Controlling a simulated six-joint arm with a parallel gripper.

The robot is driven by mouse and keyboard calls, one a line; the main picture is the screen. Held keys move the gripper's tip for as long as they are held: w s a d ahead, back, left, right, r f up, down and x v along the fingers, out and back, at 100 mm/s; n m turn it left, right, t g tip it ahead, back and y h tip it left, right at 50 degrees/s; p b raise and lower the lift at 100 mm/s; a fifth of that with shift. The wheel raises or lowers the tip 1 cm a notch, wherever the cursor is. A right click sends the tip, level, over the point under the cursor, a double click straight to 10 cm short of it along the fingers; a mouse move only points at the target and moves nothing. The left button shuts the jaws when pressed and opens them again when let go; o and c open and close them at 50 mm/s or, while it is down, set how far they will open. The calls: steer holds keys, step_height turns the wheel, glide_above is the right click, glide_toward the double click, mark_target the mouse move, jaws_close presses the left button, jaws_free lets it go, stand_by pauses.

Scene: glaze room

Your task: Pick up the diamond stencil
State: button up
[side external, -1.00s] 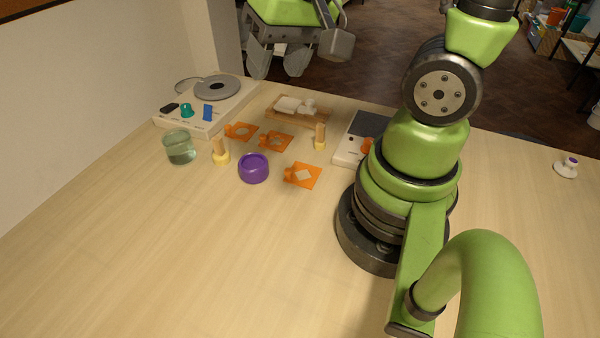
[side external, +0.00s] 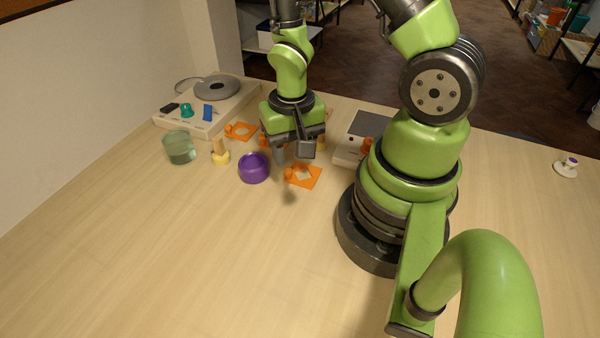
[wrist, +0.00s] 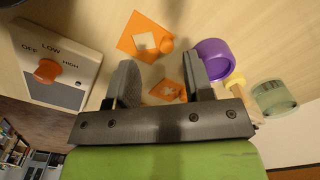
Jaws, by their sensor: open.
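The diamond stencil (side external: 314,179) is an orange square plate with a knob and a diamond-shaped hole, lying flat on the table. It also shows in the wrist view (wrist: 140,22), beyond my fingertips. My gripper (side external: 295,153) is open and empty. It hangs above the table, beside and behind the diamond stencil in the side view, not touching it. In the wrist view my two fingers (wrist: 161,75) are spread apart, with another orange stencil (wrist: 157,92) with a star-like hole partly visible between them.
A purple bowl (side external: 254,169) stands just left of the diamond stencil. A glass (side external: 180,148), a wooden-handled tool (side external: 220,153) and another orange stencil (side external: 243,131) are further left. A hotplate (wrist: 57,68) with an orange dial stands close by. The front table is clear.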

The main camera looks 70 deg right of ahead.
mark_target(289, 170)
steer(key=shift+w+d+f, duration=0.1)
steer(key=shift+w+f, duration=0.1)
steer(key=shift+f, duration=0.7)
steer(key=shift+w+a+f, duration=0.1)
steer(key=shift+w+f, duration=0.05)
steer(key=shift+f, duration=0.8)
steer(key=shift+w+d+f, duration=0.1)
steer(key=shift+w+f, duration=0.1)
steer(key=shift+f, duration=0.7)
jaws_close()
